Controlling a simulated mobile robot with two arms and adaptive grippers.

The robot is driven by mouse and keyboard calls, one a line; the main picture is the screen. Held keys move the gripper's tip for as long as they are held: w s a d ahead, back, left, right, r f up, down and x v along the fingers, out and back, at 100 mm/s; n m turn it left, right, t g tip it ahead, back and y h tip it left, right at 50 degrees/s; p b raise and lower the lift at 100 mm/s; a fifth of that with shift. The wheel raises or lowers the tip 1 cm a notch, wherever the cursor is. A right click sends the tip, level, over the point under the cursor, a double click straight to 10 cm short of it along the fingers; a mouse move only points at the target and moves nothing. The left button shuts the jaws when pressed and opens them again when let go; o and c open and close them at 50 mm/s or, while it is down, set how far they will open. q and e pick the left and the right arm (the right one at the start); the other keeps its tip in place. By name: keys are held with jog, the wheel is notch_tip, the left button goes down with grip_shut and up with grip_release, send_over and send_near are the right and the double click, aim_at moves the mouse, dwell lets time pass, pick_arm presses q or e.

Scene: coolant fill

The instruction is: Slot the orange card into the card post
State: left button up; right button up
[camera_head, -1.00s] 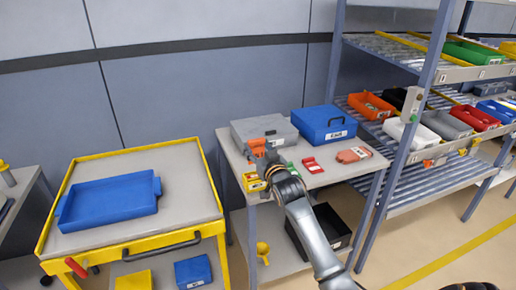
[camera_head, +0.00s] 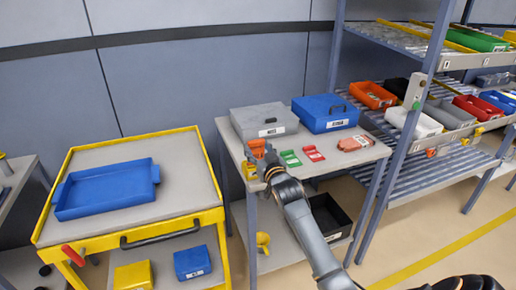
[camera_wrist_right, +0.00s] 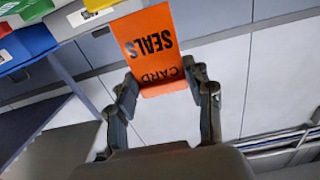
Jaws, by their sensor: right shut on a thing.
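My right gripper (camera_head: 264,158) is shut on the orange card (camera_wrist_right: 150,45), which carries black lettering reading "SEALS" and "CARD". In the right wrist view the card stands out between the two fingertips (camera_wrist_right: 162,82). In the head view the orange card (camera_head: 257,147) shows at the gripper, above the left part of the grey table (camera_head: 355,165). I cannot clearly make out the card post. A small grey box with coloured spots (camera_head: 417,92) sits on the rack's front upright, but I cannot tell whether it is the post. My left gripper is out of view.
A green card (camera_head: 290,158), a red card (camera_head: 314,153) and a yellow item (camera_head: 249,170) lie near the gripper. A grey case (camera_head: 264,118) and a blue case (camera_head: 325,112) stand behind. A rack of bins (camera_head: 425,120) is right; a yellow cart (camera_head: 205,175) is left.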

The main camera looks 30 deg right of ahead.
jog(key=shift+p, duration=0.7)
dwell(1.5)
jog(key=shift+f+b, duration=1.9)
jog(key=shift+f, duration=0.95)
jog(key=o, duration=0.9)
jog(key=v, duration=1.2)
